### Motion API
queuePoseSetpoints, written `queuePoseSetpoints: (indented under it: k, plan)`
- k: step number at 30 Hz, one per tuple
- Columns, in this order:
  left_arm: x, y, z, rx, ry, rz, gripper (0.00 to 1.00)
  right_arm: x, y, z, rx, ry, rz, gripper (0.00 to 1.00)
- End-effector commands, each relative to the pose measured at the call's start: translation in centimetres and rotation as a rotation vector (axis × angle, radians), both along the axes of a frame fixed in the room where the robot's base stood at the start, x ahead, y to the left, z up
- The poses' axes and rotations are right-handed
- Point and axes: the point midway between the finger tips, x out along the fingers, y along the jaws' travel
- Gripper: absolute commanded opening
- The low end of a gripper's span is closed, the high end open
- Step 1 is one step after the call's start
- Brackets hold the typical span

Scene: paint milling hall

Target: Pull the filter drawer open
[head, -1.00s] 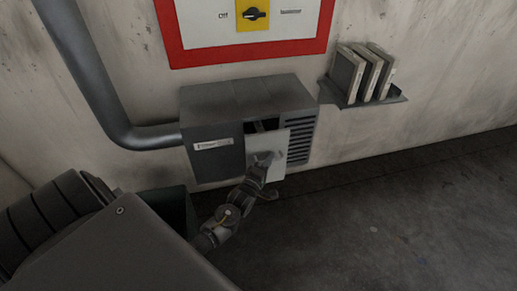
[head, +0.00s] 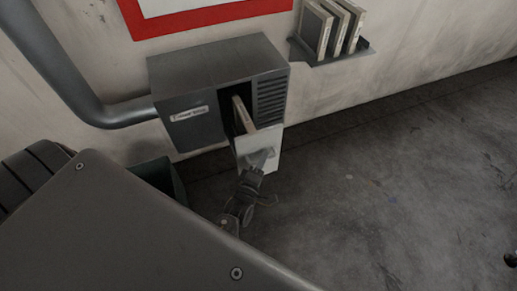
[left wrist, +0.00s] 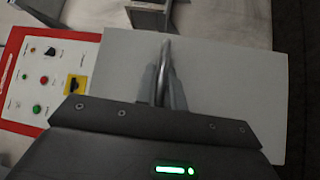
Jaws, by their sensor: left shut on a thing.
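The filter drawer has a pale grey front panel (head: 267,142), which stands well out from the dark grey wall housing (head: 190,92). Behind the panel, a light-edged filter (head: 242,113) shows in the drawer, partly inside the dark opening. My left gripper (head: 262,159) is at the panel, shut on its handle. In the left wrist view the two fingers (left wrist: 162,88) close around the upright metal handle (left wrist: 166,52), in front of the panel (left wrist: 225,90). My right gripper is not in view.
A wall shelf (head: 335,52) with several upright filters (head: 325,28) is at the upper right. A thick pipe (head: 55,65) enters the housing's left side. A dark green bin (head: 160,175) stands below the housing. The floor (head: 390,190) to the right is mostly clear.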

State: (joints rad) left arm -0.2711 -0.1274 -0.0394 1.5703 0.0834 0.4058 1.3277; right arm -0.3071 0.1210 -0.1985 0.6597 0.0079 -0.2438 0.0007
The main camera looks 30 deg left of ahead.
Motion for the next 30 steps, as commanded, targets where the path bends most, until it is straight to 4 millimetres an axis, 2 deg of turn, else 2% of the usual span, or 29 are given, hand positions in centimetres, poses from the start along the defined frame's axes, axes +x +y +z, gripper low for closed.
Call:
queuePoseSetpoints:
  k: [6, 14, 21, 22, 26, 30]
  plan:
    - [-0.9, -1.2, 0.1, -0.001, -0.001, -0.002, 0.00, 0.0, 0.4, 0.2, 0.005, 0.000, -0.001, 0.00]
    - [-1.1, -1.4, 0.0, -0.001, -0.001, -0.002, 0.00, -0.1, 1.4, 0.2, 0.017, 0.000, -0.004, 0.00]
    - [-1.0, -1.4, 0.0, -0.001, -0.001, -0.002, 0.00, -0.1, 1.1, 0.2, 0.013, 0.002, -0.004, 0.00]
    - [-1.0, -1.4, 0.0, -0.002, -0.001, -0.002, 0.15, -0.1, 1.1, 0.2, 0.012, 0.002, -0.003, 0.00]
    - [-1.0, -1.4, 0.0, -0.001, -0.001, -0.001, 0.32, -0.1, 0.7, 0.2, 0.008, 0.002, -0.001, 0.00]
    - [-1.1, -1.4, 0.0, -0.001, -0.001, -0.001, 0.32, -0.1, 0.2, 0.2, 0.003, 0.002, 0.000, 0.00]
